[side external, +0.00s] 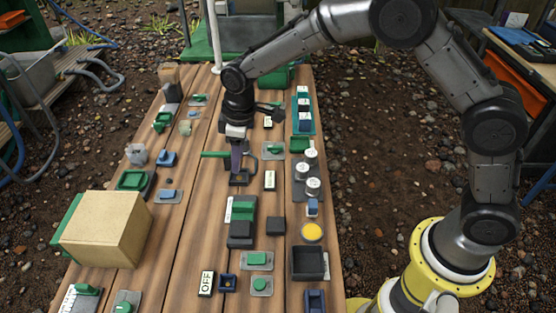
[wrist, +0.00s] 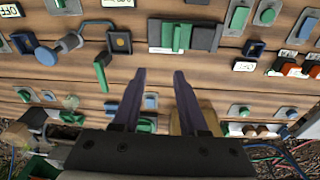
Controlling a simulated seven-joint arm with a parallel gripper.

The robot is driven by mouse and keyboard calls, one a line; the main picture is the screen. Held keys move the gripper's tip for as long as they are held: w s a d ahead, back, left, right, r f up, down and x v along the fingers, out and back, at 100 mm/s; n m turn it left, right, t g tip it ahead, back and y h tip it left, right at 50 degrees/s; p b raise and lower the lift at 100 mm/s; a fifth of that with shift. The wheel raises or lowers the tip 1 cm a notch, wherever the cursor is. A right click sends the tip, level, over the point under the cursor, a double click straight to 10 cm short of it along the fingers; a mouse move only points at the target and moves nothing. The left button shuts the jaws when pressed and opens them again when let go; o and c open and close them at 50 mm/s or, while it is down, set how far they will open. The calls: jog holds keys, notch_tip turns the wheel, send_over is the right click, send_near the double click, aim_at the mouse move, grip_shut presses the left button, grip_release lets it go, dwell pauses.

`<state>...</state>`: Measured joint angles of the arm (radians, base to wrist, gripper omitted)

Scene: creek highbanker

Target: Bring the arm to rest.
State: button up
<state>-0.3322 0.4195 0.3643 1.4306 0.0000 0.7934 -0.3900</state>
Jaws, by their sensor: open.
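My gripper (side external: 236,168) points down over the middle of the wooden table (side external: 188,240) in the side view, close above a small dark square fixture (side external: 239,180). A green handle (side external: 213,154) shows just left of the fingers. I cannot tell how high the fingertips are above the wood.
A large tan box (side external: 105,228) stands at the table's left front. White-topped jars (side external: 312,187), a yellow disc (side external: 312,232) and a dark open bin (side external: 307,263) line the right side. A white post (side external: 214,35) rises at the back. Many small switches and blocks crowd the planks.

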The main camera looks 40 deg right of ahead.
jog(key=s+d+r+m+t, duration=0.2)
jog(key=s+d+r, duration=0.4)
jog(key=r, duration=0.5)
jog(key=s+d+r+m+t, duration=0.1)
jog(key=s+d+r+t, duration=0.1)
jog(key=s+d+r, duration=0.6)
jog(key=s+d+f+m, duration=0.1)
jog(key=s+m, duration=0.2)
jog(key=s, duration=0.6)
jog(key=s+d+f+m, duration=0.2)
jog(key=s, duration=0.7)
jog(key=w+r+n, duration=0.1)
jog(key=w+r, duration=0.4)
jog(key=n+g, duration=0.6)
jog(key=n, duration=0.2)
send_over(242, 205)
jog(key=shift+h, duration=0.3)
notch_tip(242, 205, down, 27)
jog(key=shift+r, duration=0.2)
jog(key=shift+f, duration=4.3)
